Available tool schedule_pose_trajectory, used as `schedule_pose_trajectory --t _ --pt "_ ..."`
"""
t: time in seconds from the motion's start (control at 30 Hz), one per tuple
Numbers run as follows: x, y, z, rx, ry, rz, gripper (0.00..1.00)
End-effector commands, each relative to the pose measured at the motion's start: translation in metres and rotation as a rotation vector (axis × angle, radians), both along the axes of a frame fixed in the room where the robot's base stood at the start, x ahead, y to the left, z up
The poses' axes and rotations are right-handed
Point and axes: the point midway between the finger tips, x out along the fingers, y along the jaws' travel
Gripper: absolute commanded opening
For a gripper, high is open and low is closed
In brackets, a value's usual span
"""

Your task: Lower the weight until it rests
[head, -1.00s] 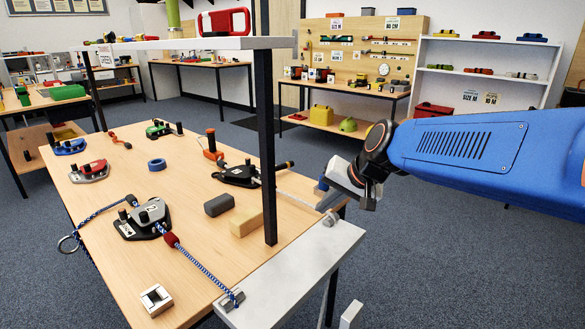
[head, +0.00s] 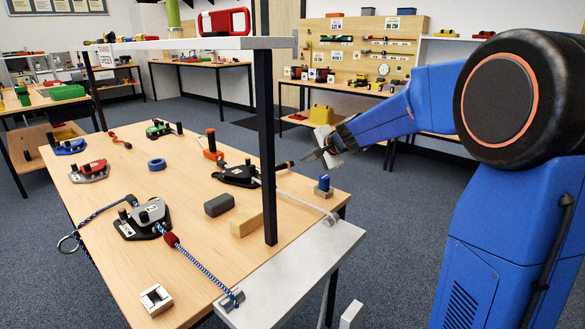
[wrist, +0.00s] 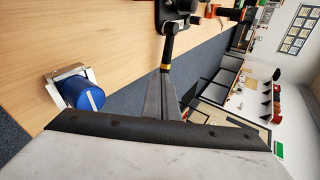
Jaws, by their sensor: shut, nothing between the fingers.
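My gripper (head: 308,156) is shut and empty above the table's right corner. Its fingertips are close to the handle end of a black rope device (head: 240,175). In the wrist view the shut fingers (wrist: 165,78) line up with the black handle (wrist: 168,45), which has a yellow band; I cannot tell whether they touch. A pale rope (head: 296,203) runs from the device to a roller (head: 330,218) at the table edge. No hanging weight can be made out for certain; a pale block (head: 350,315) shows low beside the table.
A blue knob on a metal bracket (head: 323,184) stands at the table's right corner, also in the wrist view (wrist: 82,94). A black shelf post (head: 267,150) rises close to the device. Another device (head: 143,220) holds a blue rope. Wood and grey blocks lie between.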

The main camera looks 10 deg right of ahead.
Motion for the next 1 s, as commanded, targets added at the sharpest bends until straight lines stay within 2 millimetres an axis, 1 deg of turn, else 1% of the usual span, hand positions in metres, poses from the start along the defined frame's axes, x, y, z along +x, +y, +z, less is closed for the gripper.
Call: schedule_pose_trajectory --t 0.2,0.33,0.8,1.0 --pt "0.001 0.001 -0.001 -0.001 0.001 0.002 0.00" --pt "0.007 0.004 -0.007 -0.001 0.002 0.004 0.00" --pt "0.059 0.027 -0.049 0.000 0.002 0.002 0.00" --pt "0.070 0.032 -0.058 -0.001 0.001 0.002 0.00"
